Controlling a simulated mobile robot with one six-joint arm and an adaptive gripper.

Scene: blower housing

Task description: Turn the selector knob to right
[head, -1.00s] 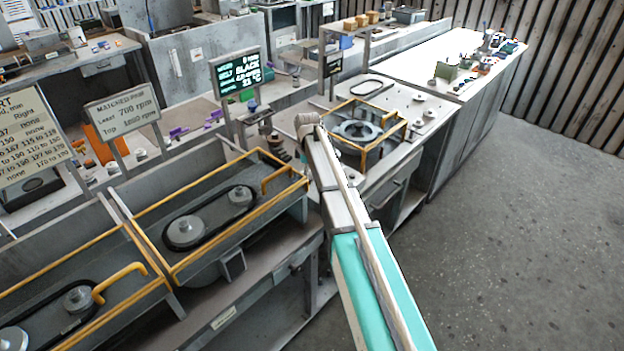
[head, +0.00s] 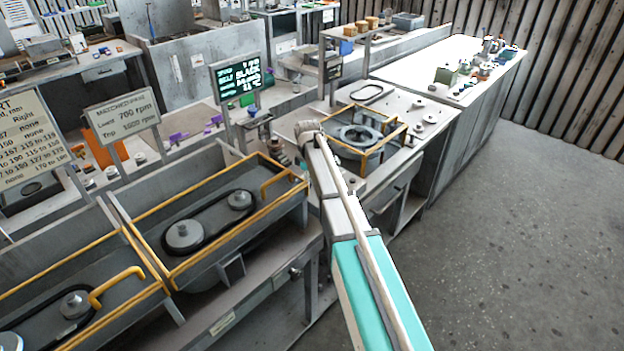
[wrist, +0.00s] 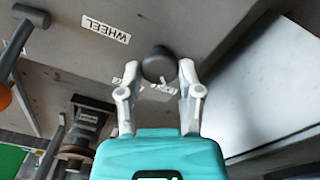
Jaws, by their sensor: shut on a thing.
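The selector knob (wrist: 158,65) is a dark round knob in the wrist view, on a grey panel near a label that reads WHEEL (wrist: 106,28) upside down. My gripper (wrist: 158,72) has its two pale fingers on either side of the knob, shut on it. Small white markings beside the knob are partly covered by the fingers and cannot be read. In the head view my arm reaches to the bench by the yellow-framed housing, and the gripper and knob are hidden behind it.
A yellow-framed housing with a wheel (head: 360,135) stands just right of my arm. A belt unit in a yellow-railed tray (head: 210,220) lies to the left. A lit screen (head: 241,78) and a rpm sign (head: 122,112) stand behind. Open floor (head: 520,230) lies to the right.

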